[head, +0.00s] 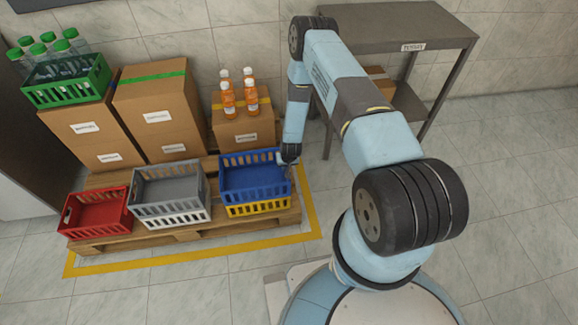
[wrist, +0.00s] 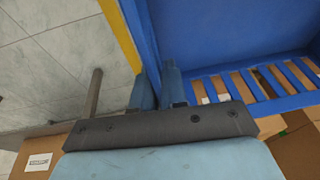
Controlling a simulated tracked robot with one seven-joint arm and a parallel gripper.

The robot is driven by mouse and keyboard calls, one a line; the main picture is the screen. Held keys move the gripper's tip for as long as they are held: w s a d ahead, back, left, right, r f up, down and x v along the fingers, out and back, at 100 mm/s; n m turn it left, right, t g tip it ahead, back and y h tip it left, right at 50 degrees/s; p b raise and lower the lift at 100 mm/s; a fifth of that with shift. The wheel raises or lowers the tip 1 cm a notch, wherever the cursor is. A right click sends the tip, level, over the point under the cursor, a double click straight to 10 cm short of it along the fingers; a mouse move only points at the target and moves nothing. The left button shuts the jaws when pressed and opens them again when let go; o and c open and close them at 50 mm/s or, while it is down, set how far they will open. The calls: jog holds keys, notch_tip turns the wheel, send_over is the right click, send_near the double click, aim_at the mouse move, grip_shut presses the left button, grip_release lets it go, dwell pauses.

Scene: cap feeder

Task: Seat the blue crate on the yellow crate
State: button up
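The blue crate (head: 252,178) sits directly above the yellow crate (head: 258,210) at the right end of the pallet. It looks level and roughly lined up with it. Only the lower front of the yellow crate shows; I cannot tell whether a small gap remains between them. My gripper (head: 289,157) is at the blue crate's right side. In the wrist view, my fingers (wrist: 160,84) straddle the rim of the blue crate (wrist: 140,30), close together with the blue wall between them. A yellow strip beside the wall may be the crate below or floor tape.
A grey crate (head: 170,213) and a red crate (head: 75,225) stand left on the wooden pallet (head: 195,235). Cardboard boxes (head: 157,112) stand behind, with orange bottles (head: 250,97) on one. A grey table (head: 400,30) stands back right. Floor in front is clear.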

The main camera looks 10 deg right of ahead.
jog(key=o, duration=0.5)
jog(key=shift+o, duration=0.2)
jog(key=v, duration=1.3)
jog(key=shift+r, duration=0.35)
